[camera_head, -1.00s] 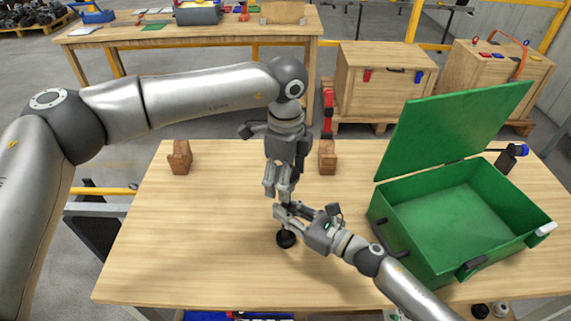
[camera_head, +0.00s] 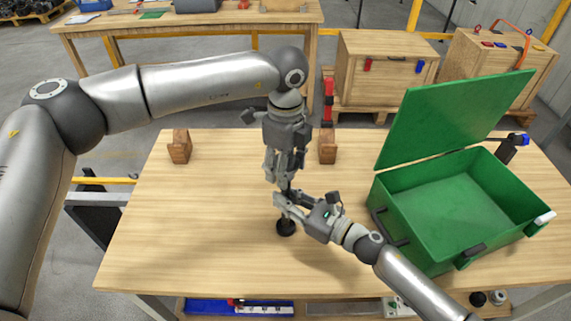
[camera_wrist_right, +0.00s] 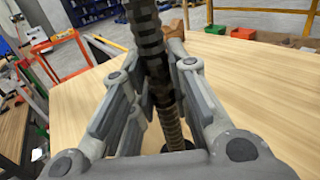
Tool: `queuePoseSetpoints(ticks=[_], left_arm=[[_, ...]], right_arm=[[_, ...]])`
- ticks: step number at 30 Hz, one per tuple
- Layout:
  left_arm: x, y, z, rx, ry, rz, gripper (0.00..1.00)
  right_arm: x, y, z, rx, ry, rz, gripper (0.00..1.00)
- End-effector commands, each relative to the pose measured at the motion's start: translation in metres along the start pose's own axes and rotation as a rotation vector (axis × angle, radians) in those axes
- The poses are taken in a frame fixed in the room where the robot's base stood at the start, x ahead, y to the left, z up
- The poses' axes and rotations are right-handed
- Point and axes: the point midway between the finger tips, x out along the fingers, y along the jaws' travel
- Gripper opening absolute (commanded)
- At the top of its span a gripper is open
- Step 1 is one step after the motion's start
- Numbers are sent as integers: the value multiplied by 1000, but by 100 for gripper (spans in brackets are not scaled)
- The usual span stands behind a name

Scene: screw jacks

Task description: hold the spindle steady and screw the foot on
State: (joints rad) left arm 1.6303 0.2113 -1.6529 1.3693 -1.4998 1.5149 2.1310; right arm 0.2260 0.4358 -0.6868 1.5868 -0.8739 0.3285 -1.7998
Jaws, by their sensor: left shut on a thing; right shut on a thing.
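The spindle (camera_wrist_right: 172,122) is a dark, ribbed, threaded rod, seen close in the right wrist view. In the head view only a short dark piece of it (camera_head: 286,187) shows between the grippers. The black round foot (camera_head: 286,229) is at the lower end, below my right gripper; I cannot tell whether it touches the table or how far it is on the thread. My left gripper (camera_head: 285,177) points down from above and is shut on the spindle's upper part. My right gripper (camera_head: 282,202) reaches in from the right and is shut around the spindle lower down.
Two notched wooden blocks (camera_head: 179,147) (camera_head: 327,146) stand apart towards the table's back. An open green box (camera_head: 450,253) with its lid raised stands at the right, close to my right arm. The table (camera_head: 170,240) is clear at left and in front.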

Motion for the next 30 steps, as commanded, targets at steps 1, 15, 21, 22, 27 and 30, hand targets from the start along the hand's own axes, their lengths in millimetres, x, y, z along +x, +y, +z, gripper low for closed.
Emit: queuePoseSetpoints(ticks=[1,15,21,22,27,30], left_arm=[[0,0,0,78,0,0,22],[1,0,0,869,0,0,22],[1,0,0,1205,1,0,22],[1,0,0,1256,1,0,22],[1,0,0,1541,0,0,22],[1,0,0,1709,-1,0,22]], right_arm=[[0,0,0,0,0,0,0],[0,0,0,0,0,0,0],[0,0,0,0,0,0,0],[0,0,0,0,0,0,0],[0,0,0,0,0,0,0],[0,0,0,0,0,0,0]])
